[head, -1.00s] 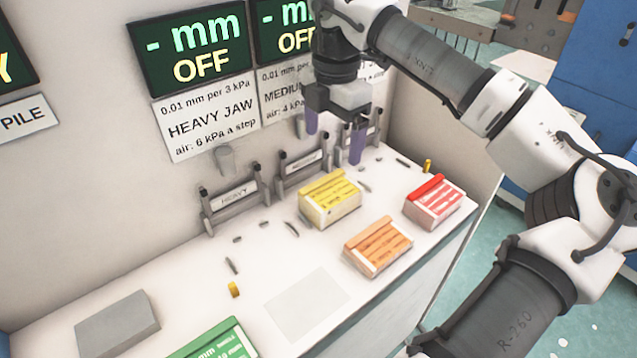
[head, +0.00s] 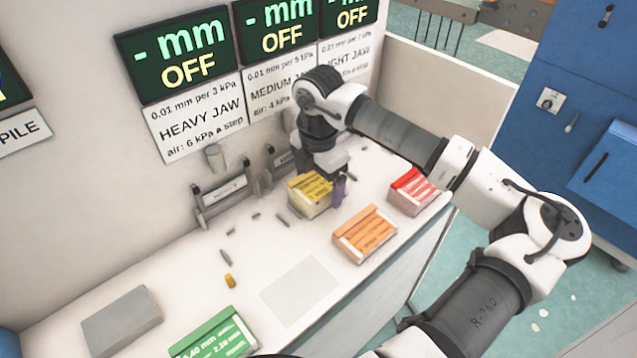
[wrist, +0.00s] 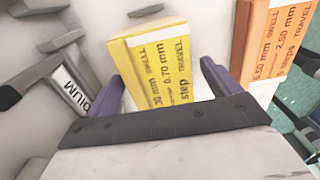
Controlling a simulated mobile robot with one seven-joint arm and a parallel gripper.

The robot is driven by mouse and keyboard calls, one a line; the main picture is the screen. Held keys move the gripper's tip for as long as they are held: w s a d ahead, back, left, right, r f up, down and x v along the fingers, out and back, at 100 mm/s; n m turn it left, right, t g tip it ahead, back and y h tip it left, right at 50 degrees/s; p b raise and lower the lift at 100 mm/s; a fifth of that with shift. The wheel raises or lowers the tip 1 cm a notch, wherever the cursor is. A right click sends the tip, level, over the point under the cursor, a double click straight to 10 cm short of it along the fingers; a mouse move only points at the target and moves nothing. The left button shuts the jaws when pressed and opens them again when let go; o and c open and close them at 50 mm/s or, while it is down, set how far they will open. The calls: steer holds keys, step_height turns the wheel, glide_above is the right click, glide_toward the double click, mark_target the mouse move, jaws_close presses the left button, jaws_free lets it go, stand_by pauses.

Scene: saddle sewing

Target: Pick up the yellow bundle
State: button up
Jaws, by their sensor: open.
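The yellow bundle (head: 309,193) is a boxy block with a yellow top and dark print, standing on the white bench below the wall signs. In the wrist view the yellow bundle (wrist: 158,65) lies between my gripper's two purple fingers, its printed face toward the camera. My gripper (head: 322,190) is open and low over the bundle, pointing down. One purple finger shows at the bundle's right side in the head view; the other is mostly hidden. In the wrist view my gripper (wrist: 172,85) shows a gap between the right finger and the bundle; the left finger is close to its left edge.
An orange bundle (head: 365,234) stands just right of the yellow one, and a red bundle (head: 412,191) farther right. A green bundle (head: 213,337) and a grey block (head: 121,321) are at front left. Jaw fixtures (head: 220,199) line the wall behind. A blank pale rectangle (head: 301,291) lies clear.

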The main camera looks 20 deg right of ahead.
steer(key=shift+f, duration=0.4)
steer(key=shift+c, duration=0.4)
steer(key=c, duration=1.3)
steer(key=shift+r, duration=0.2)
